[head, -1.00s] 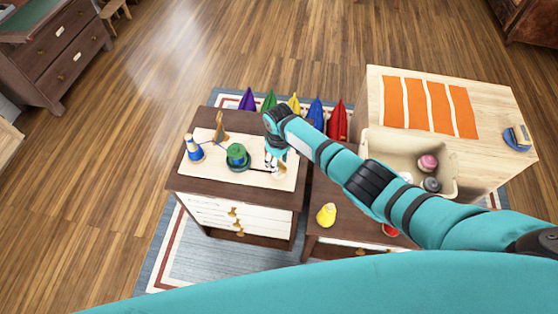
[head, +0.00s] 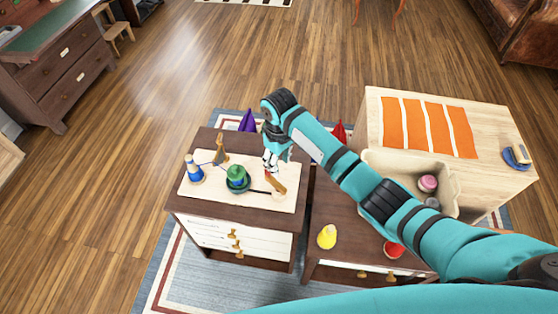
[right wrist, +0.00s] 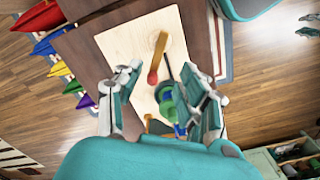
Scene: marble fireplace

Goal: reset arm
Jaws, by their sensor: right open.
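My right gripper (head: 270,160) is above the right part of a cream board (head: 213,196) on the left cabinet. It is open, and the right wrist view (right wrist: 162,72) shows its fingers spread with nothing held between them. My left gripper is not in view.
The board also holds a green hat-like piece (head: 237,178), a blue-and-white cone (head: 194,171) and a wooden piece (head: 220,153). A yellow pear-shaped thing (head: 327,237) is on the right cabinet. A beige bin (head: 390,163) stands beside my right arm.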

